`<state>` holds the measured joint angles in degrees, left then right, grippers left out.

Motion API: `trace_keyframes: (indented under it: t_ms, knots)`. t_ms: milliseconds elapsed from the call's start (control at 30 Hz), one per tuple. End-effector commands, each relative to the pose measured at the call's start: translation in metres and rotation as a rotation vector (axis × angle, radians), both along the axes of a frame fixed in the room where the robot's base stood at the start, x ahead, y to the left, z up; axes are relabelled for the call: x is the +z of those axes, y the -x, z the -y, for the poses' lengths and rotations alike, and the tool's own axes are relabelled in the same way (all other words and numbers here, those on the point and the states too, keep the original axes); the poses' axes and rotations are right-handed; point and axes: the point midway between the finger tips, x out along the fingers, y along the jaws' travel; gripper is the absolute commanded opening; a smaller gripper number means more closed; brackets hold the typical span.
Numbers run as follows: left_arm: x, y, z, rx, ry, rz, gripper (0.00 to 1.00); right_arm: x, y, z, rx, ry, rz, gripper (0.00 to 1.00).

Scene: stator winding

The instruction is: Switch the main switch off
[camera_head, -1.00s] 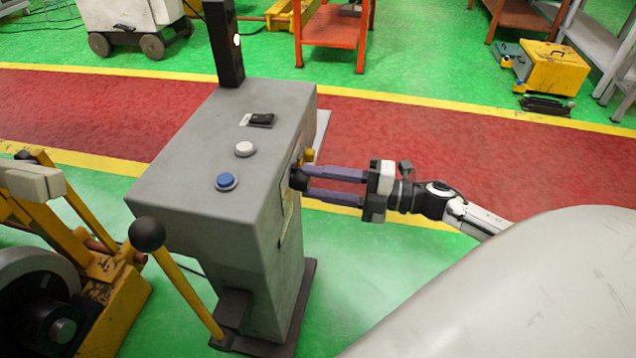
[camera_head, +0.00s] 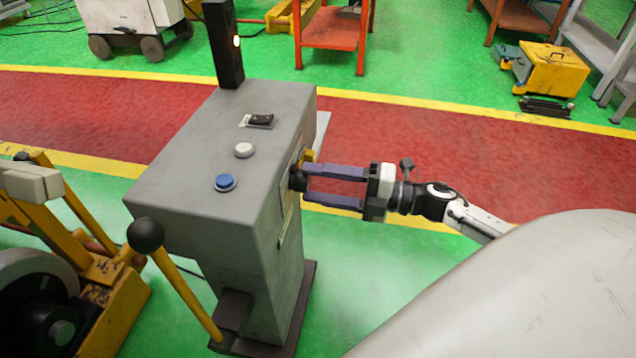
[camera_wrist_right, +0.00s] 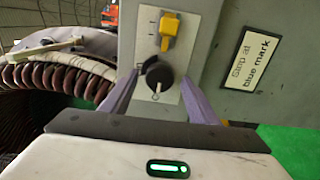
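The black rotary knob (camera_wrist_right: 158,76), which looks like the main switch, sits on a light plate on the side of the grey pedestal (camera_head: 180,170). Its white pointer line points down in the right wrist view. The knob also shows in the head view (camera_head: 298,181). My right gripper (camera_head: 312,185) is level with the knob, with one purple finger on each side. In the wrist view, the fingers (camera_wrist_right: 160,82) stand apart with small gaps beside the knob. My left gripper is not in view.
A yellow toggle (camera_wrist_right: 169,33) is just above the knob. The pedestal top has a black rocker switch (camera_head: 258,120), a white button (camera_head: 244,150) and a blue button (camera_head: 226,182). A ball-topped lever (camera_head: 146,235) stands at its front. Copper coils (camera_wrist_right: 62,75) lie left.

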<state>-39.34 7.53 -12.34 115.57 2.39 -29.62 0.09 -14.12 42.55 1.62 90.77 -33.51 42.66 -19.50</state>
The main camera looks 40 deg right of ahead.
Motion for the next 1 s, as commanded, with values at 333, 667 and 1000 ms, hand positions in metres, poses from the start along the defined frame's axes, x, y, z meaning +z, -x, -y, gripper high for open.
trace_keyframes:
  t_ms: [333, 667, 1000]
  knots:
    - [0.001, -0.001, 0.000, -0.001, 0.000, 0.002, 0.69, -0.001, 0.004, 0.003, 0.000, -0.002, -0.003, 0.55]
    - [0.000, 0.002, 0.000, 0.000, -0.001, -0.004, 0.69, -0.001, 0.048, 0.041, -0.001, 0.000, -0.006, 0.55]
    - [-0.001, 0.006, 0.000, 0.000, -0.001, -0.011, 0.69, 0.000, 0.078, 0.066, 0.000, -0.001, -0.001, 0.55]
